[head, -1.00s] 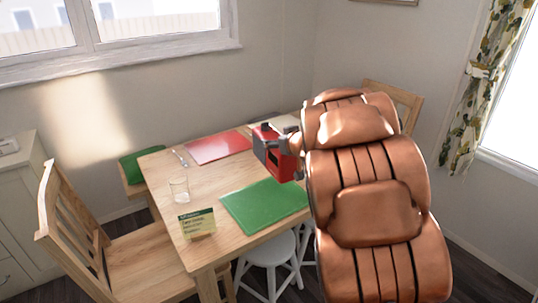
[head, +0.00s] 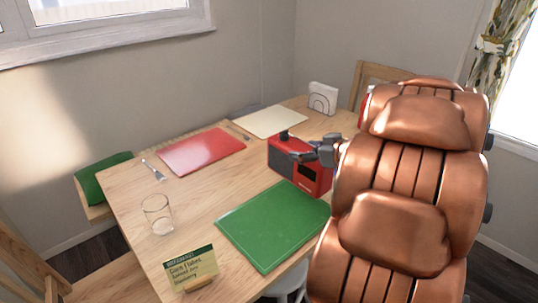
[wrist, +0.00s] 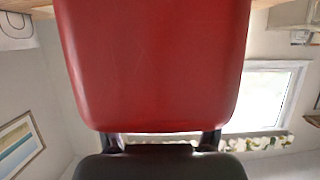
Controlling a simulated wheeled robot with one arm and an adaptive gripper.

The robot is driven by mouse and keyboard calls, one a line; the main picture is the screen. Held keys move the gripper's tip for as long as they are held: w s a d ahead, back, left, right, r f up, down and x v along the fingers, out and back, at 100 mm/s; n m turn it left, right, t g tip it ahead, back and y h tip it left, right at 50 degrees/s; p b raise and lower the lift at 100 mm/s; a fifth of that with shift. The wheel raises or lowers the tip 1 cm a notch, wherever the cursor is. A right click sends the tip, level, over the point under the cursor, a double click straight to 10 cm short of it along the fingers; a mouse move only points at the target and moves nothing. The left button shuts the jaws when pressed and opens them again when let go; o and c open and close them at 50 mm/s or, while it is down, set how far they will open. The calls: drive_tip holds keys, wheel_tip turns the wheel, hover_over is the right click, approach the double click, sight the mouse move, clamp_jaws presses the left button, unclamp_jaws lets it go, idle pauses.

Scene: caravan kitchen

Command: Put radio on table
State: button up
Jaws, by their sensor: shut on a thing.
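The red and black radio (head: 296,160) is at the table, just behind the green placemat. It looks upright, and I cannot tell whether its base touches the tabletop. My gripper (head: 318,153) is shut on the radio from the right side; my arm hides part of it. The wooden table (head: 205,205) lies below and around the radio.
A green placemat (head: 272,226), a red placemat (head: 202,151) and a cream placemat (head: 268,121) lie on the table. Bare wood shows between the mats.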

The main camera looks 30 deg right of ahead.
drive_tip(key=w+d+f+b, duration=0.1)
drive_tip(key=w+d+f, duration=0.1)
drive_tip(key=w, duration=0.5)
drive_tip(key=w+d+f+b, duration=0.1)
drive_tip(key=w+d+f, duration=0.2)
drive_tip(key=w+d, duration=0.2)
drive_tip(key=shift+w, duration=1.1)
drive_tip(key=shift+d+f, duration=0.1)
drive_tip(key=shift+f, duration=0.05)
drive_tip(key=o, duration=1.8)
drive_tip(key=p+v, duration=0.1)
drive_tip(key=v, duration=1.1)
drive_tip(key=shift+p, duration=0.35)
